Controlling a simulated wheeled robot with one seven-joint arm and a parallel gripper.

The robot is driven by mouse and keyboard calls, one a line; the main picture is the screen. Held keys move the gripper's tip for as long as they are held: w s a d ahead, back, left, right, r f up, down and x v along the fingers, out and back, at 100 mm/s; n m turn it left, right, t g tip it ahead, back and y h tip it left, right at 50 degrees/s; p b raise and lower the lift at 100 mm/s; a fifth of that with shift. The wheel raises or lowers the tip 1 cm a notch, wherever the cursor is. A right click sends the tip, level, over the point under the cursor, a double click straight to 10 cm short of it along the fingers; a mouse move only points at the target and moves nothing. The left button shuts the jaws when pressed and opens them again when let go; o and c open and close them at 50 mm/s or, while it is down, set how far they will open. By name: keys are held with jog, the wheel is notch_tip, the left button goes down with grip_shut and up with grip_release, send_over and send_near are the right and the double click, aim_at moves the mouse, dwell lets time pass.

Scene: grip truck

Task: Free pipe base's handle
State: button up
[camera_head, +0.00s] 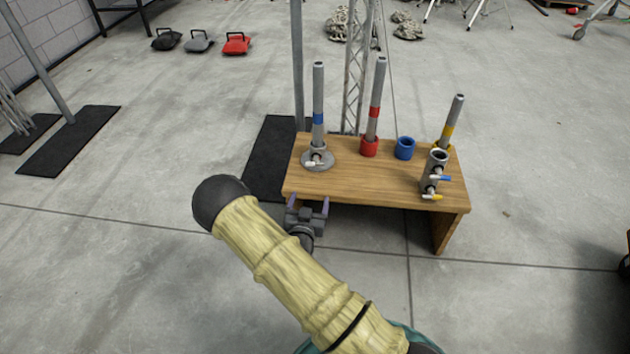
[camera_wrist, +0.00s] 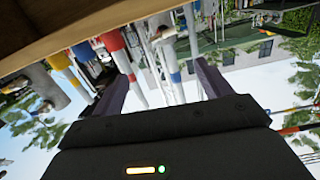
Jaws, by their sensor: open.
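The pipe base (camera_head: 318,160) is a round grey flange at the left of the wooden table. A grey pipe with a blue band (camera_head: 318,117) stands upright in it. Its small pale handle (camera_head: 313,163) shows at the front of the base. My gripper (camera_head: 308,204) is open and empty, just off the table's near edge, in front of the pipe base and apart from it. In the wrist view, which looks upside down, the blue-banded pipe (camera_wrist: 173,72) shows between my two fingers. The handle is too small to make out there.
On the wooden table (camera_head: 375,190) stand a red-banded pipe in a red holder (camera_head: 369,147), an empty blue holder (camera_head: 404,148), a yellow-banded pipe (camera_head: 453,120) and a grey fitting with blue and yellow handles (camera_head: 434,173). A metal post (camera_head: 297,60) rises behind.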

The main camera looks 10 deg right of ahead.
aim_at(316, 161)
jog(key=shift+s+a+f+t, duration=0.1)
jog(key=shift+a+f+t, duration=0.1)
jog(key=shift+f, duration=0.25)
jog(key=shift+a+f+t, duration=0.1)
jog(key=shift+f+t, duration=0.1)
jog(key=shift+f, duration=0.2)
jog(key=b+x, duration=0.4)
jog(key=x, duration=0.4)
jog(key=b+x, duration=0.4)
jog(key=x, duration=0.4)
jog(key=shift+f, duration=0.2)
jog(key=shift+w+d+r, duration=0.15)
jog(key=shift+w+d, duration=0.1)
jog(key=shift+w, duration=0.45)
jog(key=c, duration=1)
